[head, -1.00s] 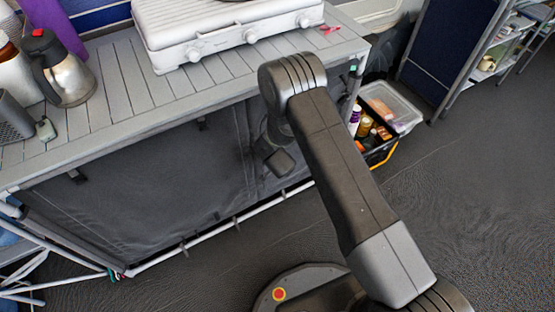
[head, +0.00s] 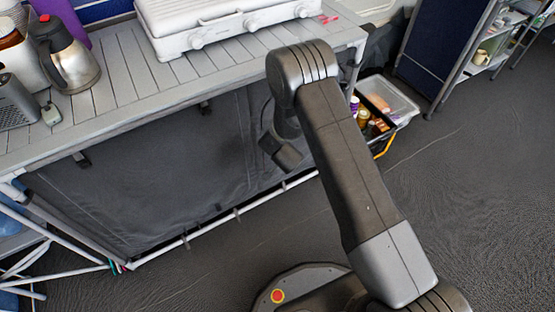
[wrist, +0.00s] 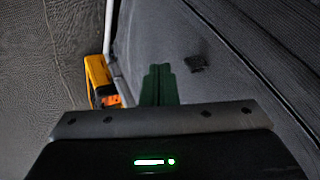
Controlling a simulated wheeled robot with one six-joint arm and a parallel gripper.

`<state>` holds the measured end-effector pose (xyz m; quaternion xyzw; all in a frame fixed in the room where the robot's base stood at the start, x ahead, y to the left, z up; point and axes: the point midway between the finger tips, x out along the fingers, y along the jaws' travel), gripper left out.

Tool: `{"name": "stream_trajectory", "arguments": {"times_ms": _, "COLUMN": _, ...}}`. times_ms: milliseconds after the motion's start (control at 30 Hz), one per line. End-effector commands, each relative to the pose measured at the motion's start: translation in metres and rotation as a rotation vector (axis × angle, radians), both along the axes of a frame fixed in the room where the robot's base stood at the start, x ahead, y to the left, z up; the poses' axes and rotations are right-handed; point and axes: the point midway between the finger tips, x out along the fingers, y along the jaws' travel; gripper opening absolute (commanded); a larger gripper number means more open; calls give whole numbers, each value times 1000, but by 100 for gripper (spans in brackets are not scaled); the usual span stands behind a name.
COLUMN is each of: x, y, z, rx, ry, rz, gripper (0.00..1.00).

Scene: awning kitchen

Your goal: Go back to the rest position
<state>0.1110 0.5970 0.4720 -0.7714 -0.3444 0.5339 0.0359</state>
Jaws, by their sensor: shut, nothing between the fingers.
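My gripper (wrist: 160,84) shows in the wrist view as two dark green fingers pressed together, with nothing between them. It points along the dark fabric side of the counter, and I cannot tell how far it is from the fabric. In the head view my arm is folded, with its elbow raised by the counter's front edge and the wrist part hanging down in front of the fabric. The fingertips cannot be made out there.
The slatted counter (head: 120,95) holds a white grill (head: 230,28) and a steel jug (head: 66,58). A crate of bottles (head: 385,112) stands on the floor beyond the counter's right end; its yellow part (wrist: 100,78) shows in the wrist view. The floor (head: 470,200) at right is clear.

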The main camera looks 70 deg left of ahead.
Motion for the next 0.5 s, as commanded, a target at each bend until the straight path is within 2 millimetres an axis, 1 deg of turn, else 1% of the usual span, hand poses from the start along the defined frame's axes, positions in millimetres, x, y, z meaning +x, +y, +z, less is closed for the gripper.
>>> {"name": "stream_trajectory", "arguments": {"times_ms": 33, "x": -3, "y": -3, "z": 10, "rx": 3, "ry": 0, "rz": 2, "gripper": 0}}
{"name": "stream_trajectory", "arguments": {"times_ms": 300, "x": -19, "y": -29, "z": 48, "rx": 1, "ry": 0, "rz": 0, "gripper": 0}}
{"name": "stream_trajectory", "arguments": {"times_ms": 400, "x": -23, "y": -37, "z": 59, "rx": 0, "ry": 1, "rz": -1, "gripper": 0}}
{"name": "stream_trajectory", "arguments": {"times_ms": 500, "x": -26, "y": -42, "z": 66, "rx": -1, "ry": 0, "rz": -1, "gripper": 0}}
